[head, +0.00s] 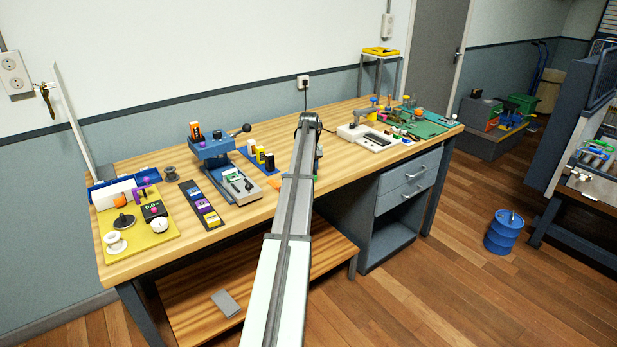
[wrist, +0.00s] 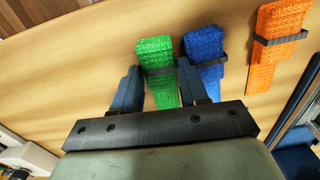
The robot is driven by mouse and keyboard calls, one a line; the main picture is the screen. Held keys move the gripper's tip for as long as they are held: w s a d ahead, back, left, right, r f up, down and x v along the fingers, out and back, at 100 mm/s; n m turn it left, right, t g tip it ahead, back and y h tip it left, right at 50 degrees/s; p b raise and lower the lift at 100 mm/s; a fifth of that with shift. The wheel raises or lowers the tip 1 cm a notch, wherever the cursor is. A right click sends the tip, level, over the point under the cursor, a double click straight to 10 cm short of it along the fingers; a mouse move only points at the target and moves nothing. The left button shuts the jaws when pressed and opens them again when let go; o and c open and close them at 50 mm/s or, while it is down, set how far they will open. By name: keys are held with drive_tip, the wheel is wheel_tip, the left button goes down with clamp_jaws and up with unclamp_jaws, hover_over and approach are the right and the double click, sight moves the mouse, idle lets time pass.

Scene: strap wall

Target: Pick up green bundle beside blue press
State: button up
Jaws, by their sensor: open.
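The green bundle (wrist: 157,62) lies on the wooden bench top in the wrist view, a woven strap bundle with a dark band around it. My gripper (wrist: 158,78) is open, with one finger on each side of the green bundle's lower part. Its right finger overlaps the left edge of a blue bundle (wrist: 207,45) close beside the green one. I cannot tell whether the fingers touch either bundle. In the head view the blue press (head: 213,148) stands on the bench left of my arm. My arm hides the gripper and most of the bundles there.
An orange bundle (wrist: 278,48) lies right of the blue one, apart from it. A dark strip of labelled blocks (head: 201,206) lies left of the press. A white device (head: 368,137) stands right of my arm. Bare bench shows beyond the bundles.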

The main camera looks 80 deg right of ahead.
drive_tip(key=shift+c, duration=0.2)
drive_tip(key=c, duration=0.7)
drive_tip(key=shift+o, duration=0.2)
drive_tip(key=shift+r, duration=0.1)
